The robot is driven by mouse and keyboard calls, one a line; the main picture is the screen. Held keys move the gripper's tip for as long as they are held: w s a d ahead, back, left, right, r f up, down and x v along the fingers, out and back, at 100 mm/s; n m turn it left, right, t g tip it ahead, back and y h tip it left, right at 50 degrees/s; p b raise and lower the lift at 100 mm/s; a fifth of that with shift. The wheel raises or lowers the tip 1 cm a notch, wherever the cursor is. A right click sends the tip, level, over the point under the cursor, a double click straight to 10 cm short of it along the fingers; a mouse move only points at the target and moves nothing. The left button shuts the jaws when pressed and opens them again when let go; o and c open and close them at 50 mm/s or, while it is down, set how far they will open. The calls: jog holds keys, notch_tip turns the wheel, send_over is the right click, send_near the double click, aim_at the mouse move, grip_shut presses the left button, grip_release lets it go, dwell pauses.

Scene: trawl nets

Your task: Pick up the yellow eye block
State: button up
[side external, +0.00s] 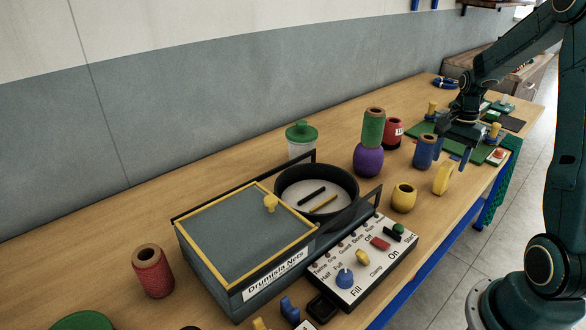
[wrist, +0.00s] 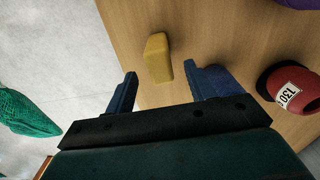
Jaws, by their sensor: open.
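The yellow eye block (side external: 442,179) stands on the wooden table near its front edge. In the wrist view the yellow block (wrist: 157,58) lies just beyond my fingertips, roughly between their lines; its hole does not show there. My gripper (side external: 453,152) is open and empty, above and behind the block in the side view. In the wrist view my gripper (wrist: 160,72) has its two blue fingers spread apart, with the block not between them.
A blue spool (side external: 425,151) stands close beside my gripper. A red labelled can (side external: 392,133), a purple ball-shaped piece (side external: 368,160) under a green spool (side external: 373,127), and a yellow pot (side external: 403,197) are nearby. A control panel (side external: 350,268) stands at the front.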

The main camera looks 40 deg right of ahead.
aim_at(448, 164)
jog(key=shift+a+f, duration=0.1)
jog(key=shift+f, duration=2.4)
jog(key=c, duration=1.1)
jog(key=shift+c, duration=0.2)
jog(key=shift+r, duration=0.15)
notch_tip(448, 164, up, 20)
